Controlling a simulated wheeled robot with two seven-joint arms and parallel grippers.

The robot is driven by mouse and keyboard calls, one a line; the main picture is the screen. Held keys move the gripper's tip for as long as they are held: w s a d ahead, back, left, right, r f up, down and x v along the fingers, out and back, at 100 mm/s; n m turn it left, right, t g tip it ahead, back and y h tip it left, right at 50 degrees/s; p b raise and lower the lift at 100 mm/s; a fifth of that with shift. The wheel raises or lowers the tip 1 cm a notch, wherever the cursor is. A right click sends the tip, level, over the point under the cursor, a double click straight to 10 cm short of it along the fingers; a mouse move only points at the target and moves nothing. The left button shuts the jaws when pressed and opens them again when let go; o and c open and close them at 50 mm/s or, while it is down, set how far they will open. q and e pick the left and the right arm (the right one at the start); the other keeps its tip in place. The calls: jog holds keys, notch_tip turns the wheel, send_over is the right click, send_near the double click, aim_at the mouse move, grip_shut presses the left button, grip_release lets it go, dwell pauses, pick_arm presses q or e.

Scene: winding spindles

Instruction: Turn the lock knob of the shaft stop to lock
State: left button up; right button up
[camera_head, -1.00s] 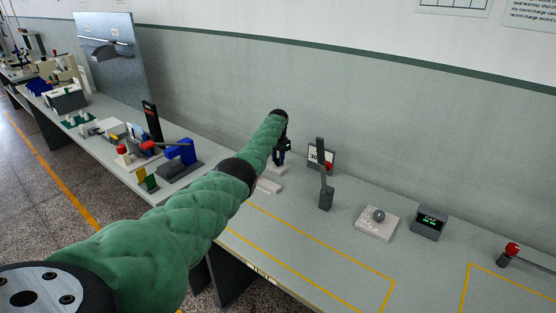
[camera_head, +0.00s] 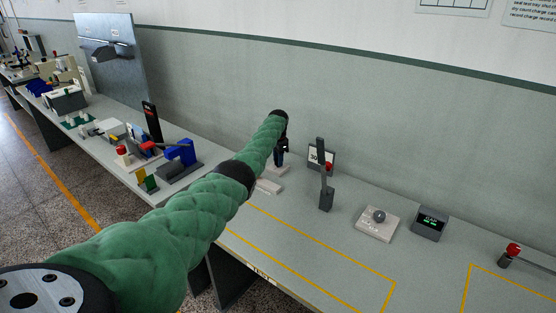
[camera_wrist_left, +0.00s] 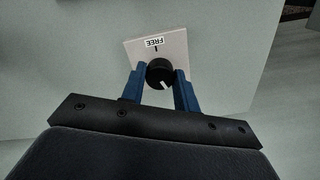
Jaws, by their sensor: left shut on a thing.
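In the left wrist view a round black lock knob (camera_wrist_left: 157,72) stands on a white plate (camera_wrist_left: 176,46). A label on the plate reads FREE, with a short black tick beside it. The knob's white pointer mark points to the lower right, away from FREE. The blue fingers of my left gripper (camera_wrist_left: 160,78) are shut on the knob, one on each side. In the head view my left gripper (camera_head: 280,160) reaches down at the bench; the knob cannot be made out there. No lock label is visible. My right gripper is out of view.
Right of my left gripper stand a dark upright post (camera_head: 326,190), a sign card (camera_head: 318,153), a white block with a grey ball (camera_head: 377,223) and a small display (camera_head: 430,223). A red-knobbed lever (camera_head: 513,249) is at far right. The yellow-outlined front area is clear.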

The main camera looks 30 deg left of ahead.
pick_arm(q)
jog(key=shift+w+r, duration=0.1)
jog(key=shift+r, duration=0.1)
jog(key=o, duration=1)
jog(key=shift+c, duration=0.2)
jog(key=shift+f, duration=0.1)
jog(key=shift+r, duration=0.3)
notch_tip(320, 180, up, 6)
jog(key=shift+f+b, duration=0.1)
jog(key=shift+b, duration=0.75)
jog(key=shift+r, duration=0.7)
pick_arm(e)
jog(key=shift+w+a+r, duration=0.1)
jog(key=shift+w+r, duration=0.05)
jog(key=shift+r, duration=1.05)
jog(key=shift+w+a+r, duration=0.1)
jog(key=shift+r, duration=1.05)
